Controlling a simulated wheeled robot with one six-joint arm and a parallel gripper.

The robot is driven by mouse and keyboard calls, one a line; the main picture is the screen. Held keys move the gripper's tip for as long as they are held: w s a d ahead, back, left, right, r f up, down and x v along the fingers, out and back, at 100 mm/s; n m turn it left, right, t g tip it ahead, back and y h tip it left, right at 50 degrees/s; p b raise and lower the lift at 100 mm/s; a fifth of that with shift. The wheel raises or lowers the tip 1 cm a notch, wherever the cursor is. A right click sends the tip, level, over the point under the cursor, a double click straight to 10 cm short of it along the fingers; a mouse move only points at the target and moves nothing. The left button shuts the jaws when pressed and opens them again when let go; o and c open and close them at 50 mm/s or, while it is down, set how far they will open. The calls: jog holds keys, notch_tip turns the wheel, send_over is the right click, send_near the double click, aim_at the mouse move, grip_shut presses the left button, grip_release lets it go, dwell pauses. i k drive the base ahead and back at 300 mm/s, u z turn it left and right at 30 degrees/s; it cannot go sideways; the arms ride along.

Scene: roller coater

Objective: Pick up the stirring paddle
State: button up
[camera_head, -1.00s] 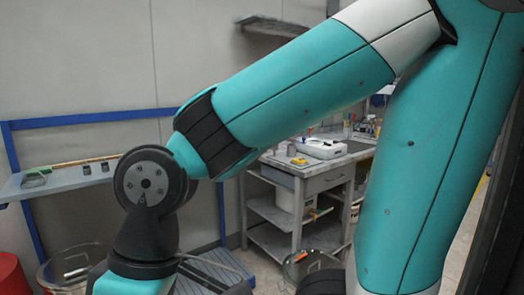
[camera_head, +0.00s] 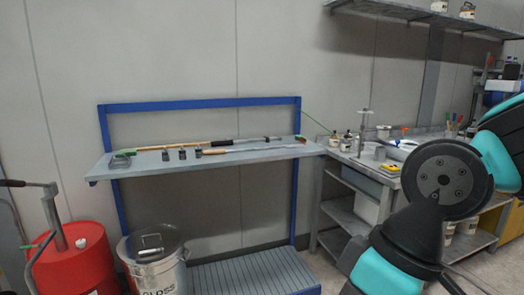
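Several long, thin tools lie along the grey shelf (camera_head: 107,171) of a blue-framed rack in the middle of the view. One has a pale wooden shaft (camera_head: 165,147), and beside it is a dark handle (camera_head: 222,142). In front lies a tool with a short wooden handle (camera_head: 214,151) and a thin metal shaft (camera_head: 262,148). I cannot tell which of these is the stirring paddle. My teal and black arm fills the right side, but my gripper is outside the view.
Several small dark blocks (camera_head: 182,154) stand on the shelf's front. Below it are a lidded metal bucket (camera_head: 155,268) and a slatted step (camera_head: 255,272). A red drum (camera_head: 75,262) with a pump is at left. A cluttered workbench (camera_head: 345,158) stands right of the rack, partly behind my arm.

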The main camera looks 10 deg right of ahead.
aim_at(222, 151)
jog(key=i, duration=0.9)
jog(key=u, duration=0.4)
jog(key=i, duration=1.4)
jog(key=u, duration=0.45)
